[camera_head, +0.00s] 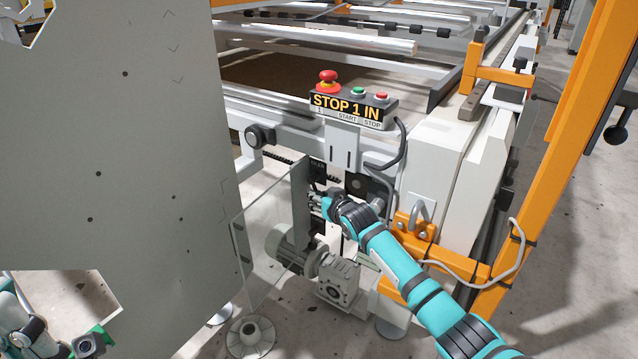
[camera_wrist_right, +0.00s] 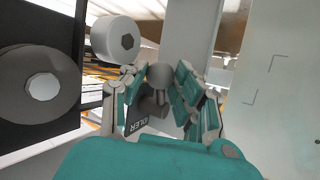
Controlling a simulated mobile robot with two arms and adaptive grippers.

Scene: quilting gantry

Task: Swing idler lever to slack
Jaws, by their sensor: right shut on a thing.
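The idler lever's round grey knob (camera_wrist_right: 160,74) sits between my right fingers in the right wrist view. A dark plate marked with the end of the word IDLER (camera_wrist_right: 138,126) is just below the knob. My right gripper (camera_wrist_right: 160,88) is shut on the knob, with a teal-padded finger on each side. In the head view my right gripper (camera_head: 328,204) reaches into the machine's end below the control box, and the wrist hides most of the lever. Part of my left arm shows at the lower left corner; its fingers are out of frame.
A clear guard panel (camera_head: 262,240) and a motor with gearbox (camera_head: 335,278) stand close to my right gripper. The STOP/START control box (camera_head: 352,108) is above it. An orange post (camera_head: 580,130) rises on the right. A large grey panel (camera_head: 120,140) fills the left.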

